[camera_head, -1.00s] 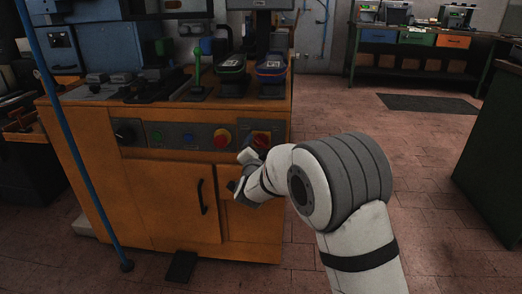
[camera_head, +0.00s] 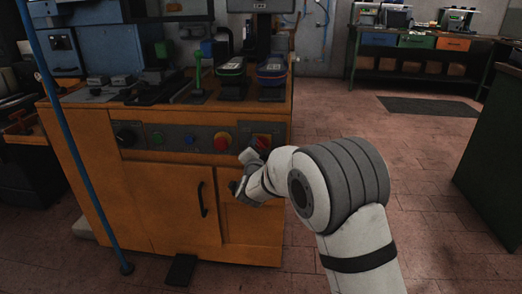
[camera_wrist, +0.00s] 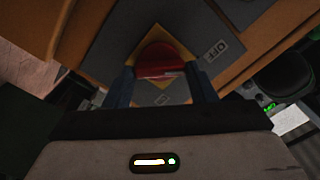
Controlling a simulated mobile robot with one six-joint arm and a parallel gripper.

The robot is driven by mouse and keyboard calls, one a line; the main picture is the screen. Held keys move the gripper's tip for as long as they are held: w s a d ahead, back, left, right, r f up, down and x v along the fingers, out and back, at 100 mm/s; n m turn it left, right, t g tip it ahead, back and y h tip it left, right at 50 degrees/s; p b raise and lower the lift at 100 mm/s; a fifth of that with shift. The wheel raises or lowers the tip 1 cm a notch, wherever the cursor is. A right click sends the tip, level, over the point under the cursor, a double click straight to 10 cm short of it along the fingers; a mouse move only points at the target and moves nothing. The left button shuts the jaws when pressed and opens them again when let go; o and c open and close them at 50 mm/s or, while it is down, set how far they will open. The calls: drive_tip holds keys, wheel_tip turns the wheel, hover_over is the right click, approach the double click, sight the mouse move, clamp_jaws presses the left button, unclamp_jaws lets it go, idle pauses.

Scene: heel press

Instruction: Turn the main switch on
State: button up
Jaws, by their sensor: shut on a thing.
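The main switch is a red rotary knob (camera_wrist: 157,60) on a yellow square plate, on a grey panel, in the wrist view. An "OFF" label (camera_wrist: 216,50) is to its right; a smaller mark below it is too small to read. My gripper (camera_wrist: 164,78) has its two fingers on either side of the knob and is shut on it. In the head view, the switch (camera_head: 262,141) is at the right end of the orange cabinet's front panel. My gripper (camera_head: 242,172) is at that panel, and its fingertips are hard to make out.
The control panel also carries a red emergency button (camera_head: 222,141), small buttons and a black dial (camera_head: 127,135). The orange cabinet (camera_head: 160,205) has doors with a black handle. A blue pole (camera_head: 85,170) stands at left. Floor is open to the right.

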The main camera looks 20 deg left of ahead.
drive_tip(key=shift+f+b, duration=0.1)
drive_tip(key=shift+b, duration=0.35)
drive_tip(key=shift+f+m+b, duration=0.1)
drive_tip(key=shift+m+b, duration=0.6)
drive_tip(key=shift+b, duration=0.05)
drive_tip(key=m+b, duration=0.6)
drive_tip(key=b, duration=0.1)
drive_tip(key=m, duration=0.4)
drive_tip(key=shift+m+b, duration=0.3)
drive_tip(key=shift+b, duration=0.05)
drive_tip(key=m, duration=0.5)
drive_tip(key=shift+m, duration=0.7)
drive_tip(key=o, duration=1)
